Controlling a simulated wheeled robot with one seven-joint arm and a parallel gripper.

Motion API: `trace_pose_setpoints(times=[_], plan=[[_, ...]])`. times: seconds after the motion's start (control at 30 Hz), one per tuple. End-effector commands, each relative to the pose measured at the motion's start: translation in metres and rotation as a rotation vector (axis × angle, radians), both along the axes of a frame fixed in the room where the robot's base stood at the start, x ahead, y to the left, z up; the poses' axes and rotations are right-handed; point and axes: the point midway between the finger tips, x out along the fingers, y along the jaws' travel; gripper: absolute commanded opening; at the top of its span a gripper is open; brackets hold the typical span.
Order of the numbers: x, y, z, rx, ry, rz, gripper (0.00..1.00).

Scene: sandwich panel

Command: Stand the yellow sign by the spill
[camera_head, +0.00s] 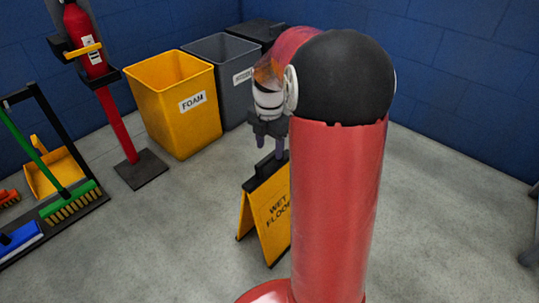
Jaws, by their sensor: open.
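The yellow sign (271,212) is a folding A-frame board marked "WET FLOOR" with a dark top handle (262,172). It stands upright on the grey floor, its right part hidden behind my red arm. My gripper (268,152) points down just above the sign's handle. Its fingers are open and look close to the handle's top; I cannot tell whether they touch it or straddle it. No spill can be made out; my arm hides part of the floor.
Behind stand a yellow bin marked "FOAM" (176,105), a grey bin (219,75) and a black bin (255,31). A fire extinguisher stand (118,128) and a rack with brooms (60,203) are at left. Floor at right (450,220) is mostly clear.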

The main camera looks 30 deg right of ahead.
Motion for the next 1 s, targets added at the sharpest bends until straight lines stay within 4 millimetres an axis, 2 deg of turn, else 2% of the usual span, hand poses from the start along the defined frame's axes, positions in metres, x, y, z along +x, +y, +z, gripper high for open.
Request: trace_pose_setpoints(times=[0.03,0.1,0.33,0.47,0.57,0.7,0.83,1.0], plan=[[0.001,0.000,0.014,-0.002,-0.004,0.000,0.50],[0.001,0.000,0.026,-0.001,-0.004,0.000,0.50],[0.000,0.001,0.049,-0.001,-0.003,-0.006,0.50],[-0.010,0.013,0.062,-0.013,-0.028,-0.103,0.50],[-0.029,0.034,0.080,-0.024,-0.082,-0.293,0.50],[-0.070,0.069,0.103,-0.001,-0.189,-0.665,0.50],[-0.111,0.096,0.114,0.081,-0.279,-1.025,0.50],[-0.161,0.121,0.114,0.251,-0.346,-1.459,0.50]])
